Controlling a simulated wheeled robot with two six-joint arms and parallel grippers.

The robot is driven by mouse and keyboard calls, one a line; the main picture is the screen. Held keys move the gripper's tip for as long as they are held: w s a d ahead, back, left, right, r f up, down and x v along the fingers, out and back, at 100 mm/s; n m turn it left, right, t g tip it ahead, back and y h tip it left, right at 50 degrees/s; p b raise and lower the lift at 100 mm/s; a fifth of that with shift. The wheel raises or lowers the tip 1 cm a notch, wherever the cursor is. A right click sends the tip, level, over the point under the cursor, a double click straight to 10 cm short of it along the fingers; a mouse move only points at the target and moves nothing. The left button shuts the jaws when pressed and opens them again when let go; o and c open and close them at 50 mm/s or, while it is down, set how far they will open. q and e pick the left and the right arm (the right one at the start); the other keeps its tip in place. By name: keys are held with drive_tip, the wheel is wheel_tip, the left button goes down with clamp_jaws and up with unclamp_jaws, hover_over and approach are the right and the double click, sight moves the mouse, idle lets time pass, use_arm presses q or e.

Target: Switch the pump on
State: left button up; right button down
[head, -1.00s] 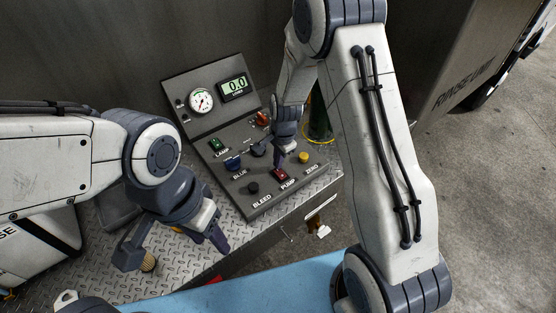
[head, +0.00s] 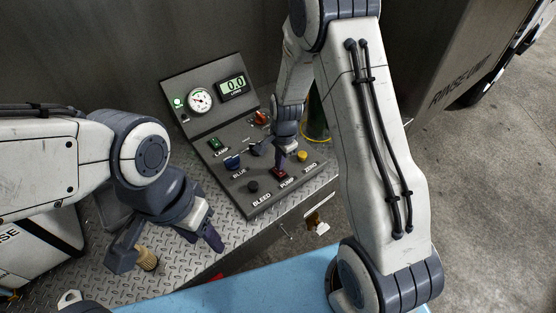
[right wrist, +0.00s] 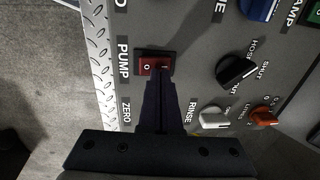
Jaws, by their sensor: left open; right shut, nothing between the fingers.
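The red PUMP rocker switch (head: 281,174) is at the front edge of the grey control panel (head: 225,185). My right gripper (head: 279,164) is shut and empty, pointing down with its tips at the switch and covering part of it. In the right wrist view the red rocker (right wrist: 155,66), marked O and I, shows just beyond the shut fingertips (right wrist: 161,82), which appear to touch its I side. A green lamp (head: 178,103) left of the round gauge is lit. My left gripper (head: 207,231) is open and empty over the tread plate, left of the panel.
The yellow ZERO button (head: 302,156), black BLEED knob (head: 253,187) and blue button (head: 232,163) are close by. A white RINSE knob (right wrist: 214,118) and orange knob (right wrist: 264,115) are beside my right fingers. The display (head: 232,87) reads 0.0. Tread plate (head: 190,260) lies left.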

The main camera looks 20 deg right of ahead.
drive_tip(key=shift+r, duration=0.1)
drive_tip(key=r+p, duration=0.4)
drive_tip(key=shift+w+r, duration=0.1)
drive_tip(key=shift+w, duration=0.15)
wheel_tip(320, 180, up, 10)
drive_tip(key=w+b, duration=0.1)
drive_tip(key=b, duration=0.2)
drive_tip(key=shift+w+a+f, duration=0.15)
drive_tip(key=shift+a+f, duration=0.1)
drive_tip(key=shift+a, duration=0.1)
